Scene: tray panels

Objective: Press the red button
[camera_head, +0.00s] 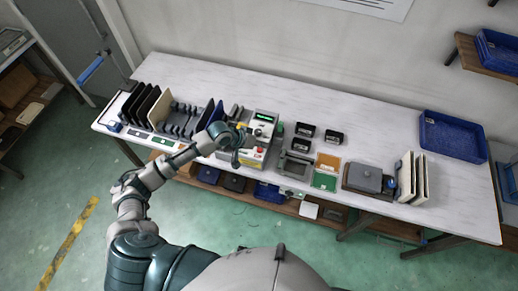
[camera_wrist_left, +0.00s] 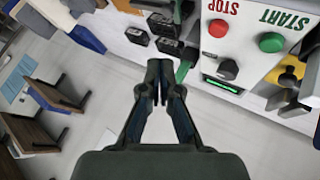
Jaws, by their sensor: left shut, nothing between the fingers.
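The red button (camera_wrist_left: 218,28) sits on a white control box (camera_wrist_left: 250,15) in the left wrist view, beside the word STOP. A green button (camera_wrist_left: 271,42) marked START is next to it. In the head view the red button (camera_head: 259,151) shows small on the box in the middle of the table. My left gripper (camera_wrist_left: 158,88) is shut and empty, with its fingertips apart from the red button in the picture. In the head view my left gripper (camera_head: 237,158) is at the left side of the box, partly hidden by its own wrist. My right gripper is in neither view.
The box carries a black knob (camera_wrist_left: 228,70) and a lit green display (camera_wrist_left: 222,85). A rack of upright panels (camera_head: 175,115) stands left on the white table (camera_head: 375,100). Black blocks (camera_head: 305,130), small trays and a blue bin (camera_head: 452,136) stand right.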

